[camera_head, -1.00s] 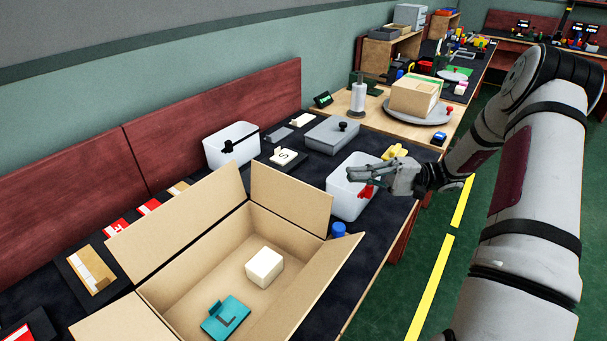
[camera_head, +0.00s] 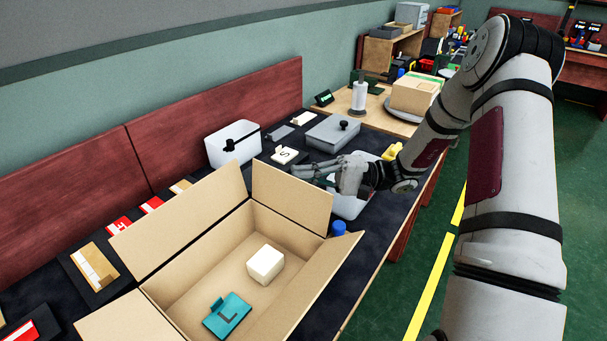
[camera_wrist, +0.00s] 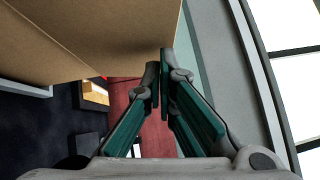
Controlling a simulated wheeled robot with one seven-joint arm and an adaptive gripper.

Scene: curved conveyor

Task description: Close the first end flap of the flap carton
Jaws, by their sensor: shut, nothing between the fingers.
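The open flap carton (camera_head: 203,262) stands on the dark table with its flaps up or spread outward. A white block (camera_head: 265,262) and a teal piece (camera_head: 227,315) lie inside it. The end flap (camera_head: 291,198) at its far right end stands up, leaning outward. My gripper (camera_head: 293,168) is shut and empty, just beyond that flap and above the table. In the wrist view my gripper's fingers (camera_wrist: 162,75) come together close to a brown cardboard panel (camera_wrist: 95,35). I cannot tell whether they touch it.
A white bin with a black clip (camera_head: 232,145) stands behind the carton. A grey lidded box (camera_head: 333,132) is farther back. Another white bin (camera_head: 350,205) sits partly behind my gripper. A blue cylinder (camera_head: 338,229) is beside the carton's right corner.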

